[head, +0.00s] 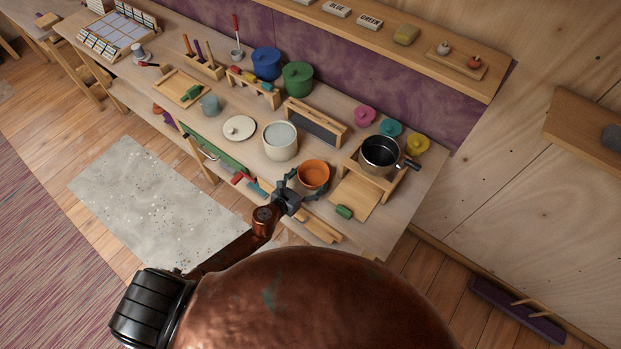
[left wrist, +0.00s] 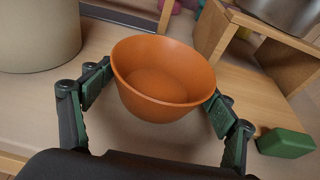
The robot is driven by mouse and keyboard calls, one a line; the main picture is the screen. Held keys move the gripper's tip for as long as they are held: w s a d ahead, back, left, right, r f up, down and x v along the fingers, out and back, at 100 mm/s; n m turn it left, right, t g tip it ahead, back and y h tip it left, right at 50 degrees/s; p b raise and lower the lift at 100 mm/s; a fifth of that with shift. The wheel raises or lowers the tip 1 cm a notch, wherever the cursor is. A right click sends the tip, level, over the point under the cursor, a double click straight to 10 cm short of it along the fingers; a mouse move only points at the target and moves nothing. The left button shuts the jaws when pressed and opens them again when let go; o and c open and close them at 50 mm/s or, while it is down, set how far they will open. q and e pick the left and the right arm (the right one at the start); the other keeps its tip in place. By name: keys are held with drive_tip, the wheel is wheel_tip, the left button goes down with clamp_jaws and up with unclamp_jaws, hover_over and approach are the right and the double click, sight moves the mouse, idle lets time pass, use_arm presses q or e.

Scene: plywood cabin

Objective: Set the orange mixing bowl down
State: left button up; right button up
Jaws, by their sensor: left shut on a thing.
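The orange mixing bowl (head: 313,174) is upright and empty near the front edge of the wooden bench. My left gripper (head: 297,187) is around it from the front. In the left wrist view the orange bowl (left wrist: 165,78) sits between the two green-padded fingers of the left gripper (left wrist: 155,105), which is shut on it. The bowl looks level and very close to the bench top; I cannot tell whether its base touches. My right gripper is not in view.
A cream pot (head: 281,141) stands left of the bowl. A dark saucepan (head: 380,153) sits on a wooden stand to the right. A wooden board (head: 352,198) and a green block (head: 344,212) lie close on the right. A framed chalkboard (head: 316,123) stands behind.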

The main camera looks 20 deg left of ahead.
use_arm(q)
drive_tip(key=o, duration=1.3)
drive_tip(key=shift+o, duration=0.2)
